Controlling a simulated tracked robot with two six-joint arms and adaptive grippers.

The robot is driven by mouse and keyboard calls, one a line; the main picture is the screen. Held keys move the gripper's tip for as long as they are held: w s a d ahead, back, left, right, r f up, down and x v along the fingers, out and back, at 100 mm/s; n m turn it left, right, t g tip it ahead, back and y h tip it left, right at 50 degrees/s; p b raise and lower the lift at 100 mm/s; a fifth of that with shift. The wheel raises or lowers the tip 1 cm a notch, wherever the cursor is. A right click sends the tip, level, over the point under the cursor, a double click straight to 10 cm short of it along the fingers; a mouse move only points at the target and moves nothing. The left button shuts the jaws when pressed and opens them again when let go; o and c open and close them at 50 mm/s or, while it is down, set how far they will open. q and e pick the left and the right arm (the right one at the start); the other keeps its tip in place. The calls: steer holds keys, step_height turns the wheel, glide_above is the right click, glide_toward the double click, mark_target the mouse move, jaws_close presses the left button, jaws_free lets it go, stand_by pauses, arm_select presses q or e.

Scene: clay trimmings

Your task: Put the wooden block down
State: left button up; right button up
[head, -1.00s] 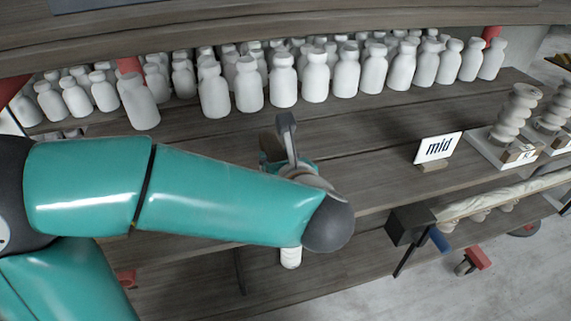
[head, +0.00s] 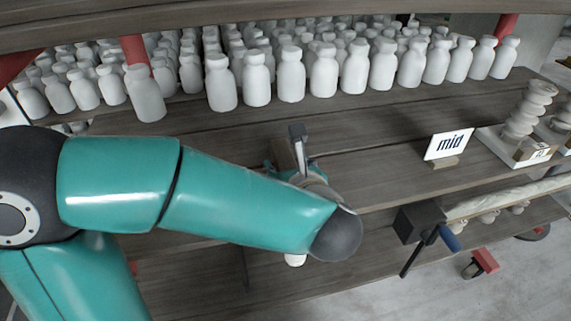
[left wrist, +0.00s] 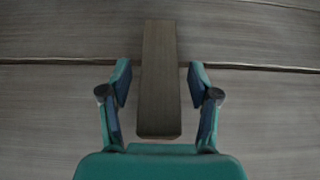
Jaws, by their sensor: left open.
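The wooden block (left wrist: 158,80) is a long, dark brown bar between the two fingers of my left gripper (left wrist: 160,80) in the left wrist view. A gap shows on each side of it, so the open fingers do not touch it. It appears to rest on the grey-brown plank shelf (left wrist: 50,110). In the head view my left gripper (head: 290,155) is over the middle of the shelf, partly hidden behind my teal arm; only a little of the block shows there, and its contact with the shelf is hidden. My right gripper is not in view.
Rows of white bottles (head: 323,70) stand along the back of the shelf, under an upper board (head: 250,20). A "mid" sign (head: 449,145) stands to the right, with stacked clay-coloured pieces (head: 528,110) beyond it. The planks between gripper and sign are clear.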

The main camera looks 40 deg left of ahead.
arm_select(q)
steer(key=shift+s+d+r, duration=0.15)
steer(key=shift+d+r, duration=0.05)
steer(key=shift+r, duration=0.05)
steer(key=v, duration=1)
steer(key=shift+s+d+p, duration=0.1)
steer(key=shift+p, duration=0.25)
steer(key=shift+s+d+r, duration=0.25)
steer(key=shift+s+d, duration=0.15)
